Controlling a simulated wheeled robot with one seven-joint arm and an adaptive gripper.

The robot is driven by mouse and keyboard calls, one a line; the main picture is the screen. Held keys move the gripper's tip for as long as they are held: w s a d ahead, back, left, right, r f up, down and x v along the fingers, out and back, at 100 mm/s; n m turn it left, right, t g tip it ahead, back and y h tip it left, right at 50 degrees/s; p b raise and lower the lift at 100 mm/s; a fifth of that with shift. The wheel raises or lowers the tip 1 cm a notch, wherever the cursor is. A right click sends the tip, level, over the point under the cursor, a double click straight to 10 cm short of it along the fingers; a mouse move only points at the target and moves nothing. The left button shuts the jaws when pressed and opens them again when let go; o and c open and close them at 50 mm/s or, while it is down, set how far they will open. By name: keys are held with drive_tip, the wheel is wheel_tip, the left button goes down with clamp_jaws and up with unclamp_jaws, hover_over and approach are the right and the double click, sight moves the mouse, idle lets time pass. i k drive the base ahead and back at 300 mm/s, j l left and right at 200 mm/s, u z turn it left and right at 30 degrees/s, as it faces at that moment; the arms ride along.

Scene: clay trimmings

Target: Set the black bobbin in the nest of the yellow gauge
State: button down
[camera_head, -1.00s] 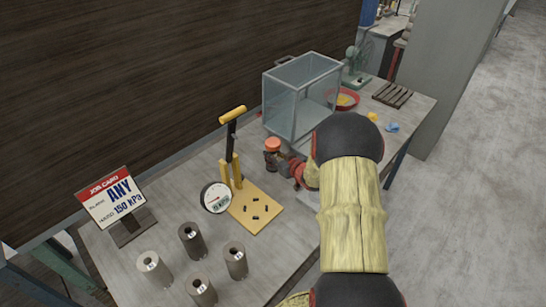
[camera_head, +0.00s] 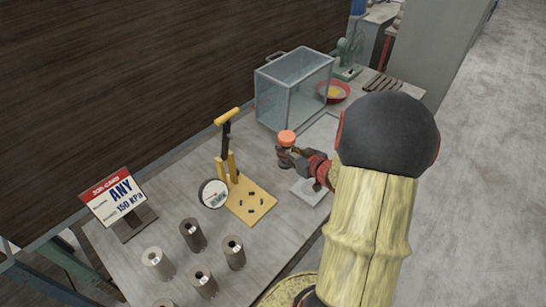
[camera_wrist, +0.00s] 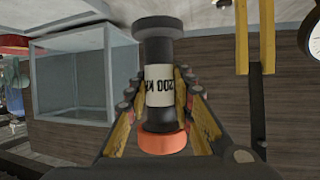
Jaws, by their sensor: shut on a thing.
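The black bobbin has a white label reading "200 K…" and an orange end (camera_head: 286,137). In the wrist view the bobbin (camera_wrist: 155,50) stands between the fingers with its orange end at the bottom. My gripper (camera_head: 292,158) is shut on it, orange end up in the head view, seemingly above the table. The yellow gauge (camera_head: 262,208) stands to the left of my gripper. It has a flat base with several short black pegs, a post with a yellow handle, and a round dial (camera_head: 213,193). The bobbin is apart from the gauge.
A clear tank (camera_head: 290,95) stands behind my gripper, with a red bowl (camera_head: 343,92) at its right. A pale plate (camera_head: 308,192) lies right of the gauge.

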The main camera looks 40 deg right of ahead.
sight(251, 202)
drive_tip(key=k+j, duration=0.15)
drive_tip(key=k, duration=0.35)
drive_tip(key=k+j, duration=0.1)
drive_tip(key=k, duration=0.4)
drive_tip(key=k+j, duration=0.15)
drive_tip(key=k, duration=0.3)
